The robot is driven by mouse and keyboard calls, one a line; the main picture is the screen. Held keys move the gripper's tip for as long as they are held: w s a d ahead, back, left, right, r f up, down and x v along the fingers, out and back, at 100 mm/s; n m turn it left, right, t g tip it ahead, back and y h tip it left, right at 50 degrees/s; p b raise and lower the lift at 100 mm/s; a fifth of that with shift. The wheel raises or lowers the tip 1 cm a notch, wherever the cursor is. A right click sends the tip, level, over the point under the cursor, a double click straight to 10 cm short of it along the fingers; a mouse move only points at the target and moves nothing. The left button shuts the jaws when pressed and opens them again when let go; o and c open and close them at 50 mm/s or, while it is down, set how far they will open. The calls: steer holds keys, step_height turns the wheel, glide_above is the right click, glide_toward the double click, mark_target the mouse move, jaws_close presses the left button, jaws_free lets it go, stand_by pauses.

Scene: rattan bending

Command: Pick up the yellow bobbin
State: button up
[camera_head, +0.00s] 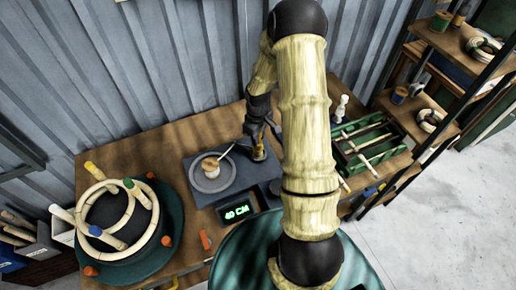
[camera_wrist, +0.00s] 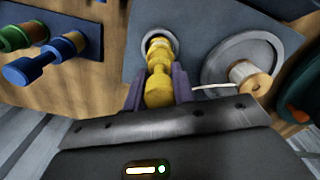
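The yellow bobbin (camera_wrist: 158,88) points toward the camera between my gripper's two purple fingers in the wrist view. Its far end meets a round grey ring (camera_wrist: 170,37) on a dark grey plate. My gripper (camera_wrist: 160,82) has one finger close against each side of the bobbin and looks shut on it; exact contact is hard to see. In the head view, the bobbin (camera_head: 259,151) shows under my gripper (camera_head: 262,133), at the back right of the dark plate (camera_head: 207,160). The bobbin's foot is partly hidden there.
Left of it in the wrist view are a blue bobbin (camera_wrist: 47,60) and a green bobbin (camera_wrist: 22,36). A grey disc with a pale spool (camera_wrist: 248,78) sits to the right. In the head view, a green rack (camera_head: 368,148) and a round form with rattan rings (camera_head: 120,225) flank the plate.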

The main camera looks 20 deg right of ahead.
jaws_close()
steer(key=shift+r, duration=0.1)
step_height(320, 180, up, 10)
steer(key=shift+f+b, duration=0.1)
steer(key=shift+b, duration=0.8)
